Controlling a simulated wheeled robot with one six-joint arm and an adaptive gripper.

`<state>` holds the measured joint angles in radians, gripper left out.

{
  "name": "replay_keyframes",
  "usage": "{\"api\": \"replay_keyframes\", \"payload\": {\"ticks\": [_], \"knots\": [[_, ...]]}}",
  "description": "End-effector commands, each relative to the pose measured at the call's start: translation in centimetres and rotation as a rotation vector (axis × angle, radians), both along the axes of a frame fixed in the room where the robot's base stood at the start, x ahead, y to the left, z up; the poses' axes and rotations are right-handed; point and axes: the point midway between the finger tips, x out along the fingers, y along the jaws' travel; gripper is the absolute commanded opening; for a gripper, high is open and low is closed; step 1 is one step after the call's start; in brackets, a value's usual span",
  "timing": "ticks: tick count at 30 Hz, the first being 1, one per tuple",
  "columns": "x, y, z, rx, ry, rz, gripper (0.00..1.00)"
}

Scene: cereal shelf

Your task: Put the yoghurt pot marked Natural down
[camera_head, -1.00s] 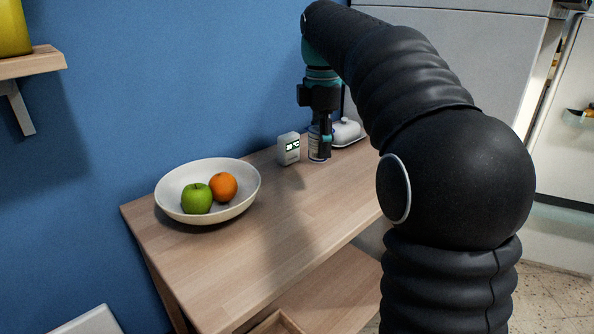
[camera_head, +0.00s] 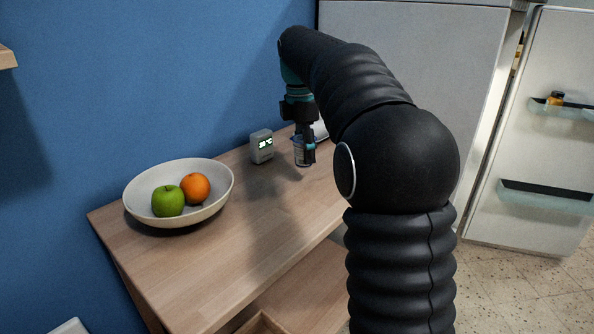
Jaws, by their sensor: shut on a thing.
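My gripper (camera_head: 305,152) points down over the far part of the wooden table (camera_head: 215,260). It is shut on a small pale pot (camera_head: 298,150), partly hidden by the fingers. The pot is upright and sits at or just above the table top; I cannot tell if it touches. Its marking is too small to read.
A small grey device with a lit display (camera_head: 262,146) stands just left of the pot. A white bowl (camera_head: 215,208) with a green apple (camera_head: 168,200) and an orange (camera_head: 195,187) is at the left. A pale object (camera_head: 321,130) is behind the gripper. The table's middle is clear. A fridge door (camera_head: 540,150) stands open at right.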

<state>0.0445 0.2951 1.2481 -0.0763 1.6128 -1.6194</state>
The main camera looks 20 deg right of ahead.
Motion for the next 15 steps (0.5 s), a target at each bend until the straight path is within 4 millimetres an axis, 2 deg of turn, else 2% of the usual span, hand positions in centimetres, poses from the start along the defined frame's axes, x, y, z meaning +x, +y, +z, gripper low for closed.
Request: {"api": "replay_keyframes", "payload": {"ticks": [5, 10, 15], "knots": [[0.5, 1.6, -1.0, 0.000, -0.001, 0.001, 0.06], [0.5, 1.8, -1.9, 0.000, 0.001, 0.000, 0.06], [0.5, 1.8, -4.3, 0.000, 0.000, 0.000, 0.06]]}}
